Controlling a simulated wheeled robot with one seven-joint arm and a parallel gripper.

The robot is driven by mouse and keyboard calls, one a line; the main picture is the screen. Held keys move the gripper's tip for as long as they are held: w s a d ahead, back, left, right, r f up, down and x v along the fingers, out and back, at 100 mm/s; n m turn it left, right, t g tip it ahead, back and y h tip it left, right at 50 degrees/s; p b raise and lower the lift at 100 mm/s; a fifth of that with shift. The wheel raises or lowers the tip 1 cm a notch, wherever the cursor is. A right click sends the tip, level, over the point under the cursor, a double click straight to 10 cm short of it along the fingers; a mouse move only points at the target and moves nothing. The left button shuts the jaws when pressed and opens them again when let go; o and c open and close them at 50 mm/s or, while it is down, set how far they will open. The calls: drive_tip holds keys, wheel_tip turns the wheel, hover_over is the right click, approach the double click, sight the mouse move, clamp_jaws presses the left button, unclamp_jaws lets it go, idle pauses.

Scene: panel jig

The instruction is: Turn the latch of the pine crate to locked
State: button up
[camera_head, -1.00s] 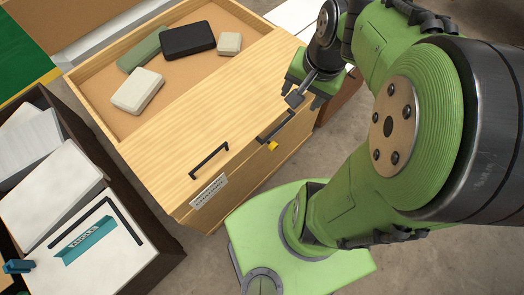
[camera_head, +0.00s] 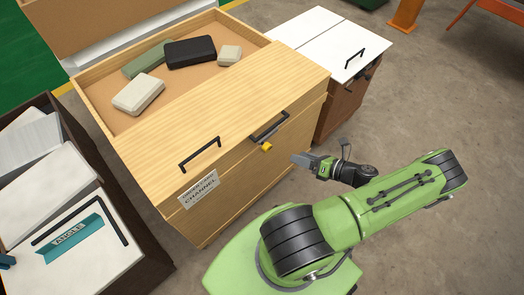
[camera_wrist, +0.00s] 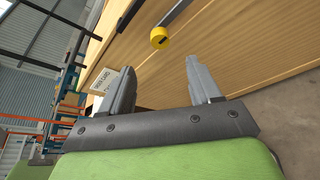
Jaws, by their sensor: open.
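The pine crate (camera_head: 225,100) is a large light-wood box in the middle of the head view; its side with a label also shows in the wrist view (camera_wrist: 220,60). Its latch has a yellow knob (camera_head: 266,147) at the upper part of the front face. In the wrist view the yellow knob (camera_wrist: 159,38) sits at the end of a grey bar that slants up to the right. My gripper (camera_head: 296,158) is in front of that face, right of and slightly below the knob, apart from it. In the wrist view my gripper (camera_wrist: 160,64) is open and empty, with the knob beyond its fingertips.
A white-topped cabinet (camera_head: 318,38) stands at right behind; a dark bin (camera_head: 140,262) with panels stands at left.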

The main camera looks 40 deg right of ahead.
sight(270, 148)
drive_tip(key=b+x, duration=0.2)
drive_tip(key=x, duration=1.2)
drive_tip(key=shift+w+f+b, duration=0.15)
drive_tip(key=shift+b, duration=0.25)
clamp_jaws()
